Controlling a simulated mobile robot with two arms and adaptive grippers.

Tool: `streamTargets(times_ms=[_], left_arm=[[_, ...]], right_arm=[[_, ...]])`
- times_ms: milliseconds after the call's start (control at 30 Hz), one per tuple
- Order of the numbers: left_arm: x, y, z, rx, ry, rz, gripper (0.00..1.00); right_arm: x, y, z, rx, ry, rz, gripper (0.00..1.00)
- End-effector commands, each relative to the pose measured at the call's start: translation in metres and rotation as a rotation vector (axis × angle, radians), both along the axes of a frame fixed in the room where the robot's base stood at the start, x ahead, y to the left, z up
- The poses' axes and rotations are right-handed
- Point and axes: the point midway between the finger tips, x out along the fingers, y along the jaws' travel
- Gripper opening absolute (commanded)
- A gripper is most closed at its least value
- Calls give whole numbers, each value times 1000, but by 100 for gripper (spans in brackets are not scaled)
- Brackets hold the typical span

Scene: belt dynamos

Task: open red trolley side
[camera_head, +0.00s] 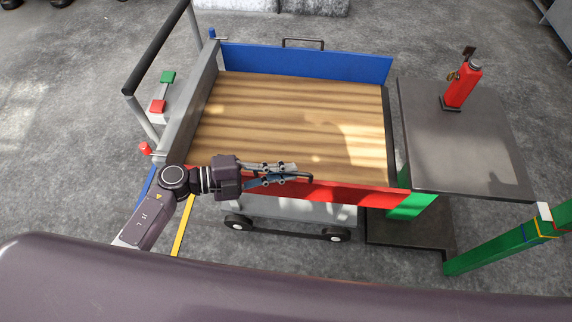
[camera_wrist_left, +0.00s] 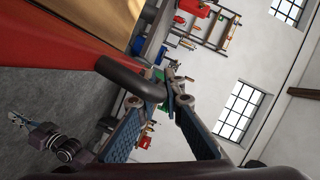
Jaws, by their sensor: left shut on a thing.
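The trolley has a wooden deck (camera_head: 290,125) with a long red side (camera_head: 345,191) along its near edge, standing upright. The red side also shows at the upper left of the left wrist view (camera_wrist_left: 50,40). A dark bar handle (camera_head: 304,176) sticks up at the red side; it shows large in the left wrist view (camera_wrist_left: 130,77). My left gripper (camera_head: 285,174) is at the red side, shut on this handle, with the bar between its fingers in the left wrist view (camera_wrist_left: 166,92). My right gripper (camera_wrist_left: 17,118) shows small at the lower left of the wrist view; its jaws are too small to judge.
A blue side (camera_head: 310,63) closes the far edge. A dark table (camera_head: 460,140) with a red bottle-like jack (camera_head: 463,84) stands close on the right. A push bar (camera_head: 158,48) rises at the left. A green post (camera_head: 500,245) lies at the lower right.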

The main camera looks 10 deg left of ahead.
Motion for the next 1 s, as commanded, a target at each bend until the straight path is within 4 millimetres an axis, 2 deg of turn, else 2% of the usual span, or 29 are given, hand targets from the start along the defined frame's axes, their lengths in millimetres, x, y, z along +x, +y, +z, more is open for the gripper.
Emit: streamTargets(times_ms=[33,167,500,700,1000], left_arm=[[-8,1,-6,1,-25,-1,0],[-26,0,-10,1,-123,0,0],[-65,0,-24,2,-121,-2,0],[-77,0,-32,1,-123,0,0],[-83,0,-37,1,-123,0,0]], right_arm=[[-1,0,-5,0,1,0,0],[-1,0,-10,0,1,0,0],[-1,0,-7,0,1,0,0],[-1,0,-8,0,1,0,0],[-1,-2,-8,-2,1,1,0]])
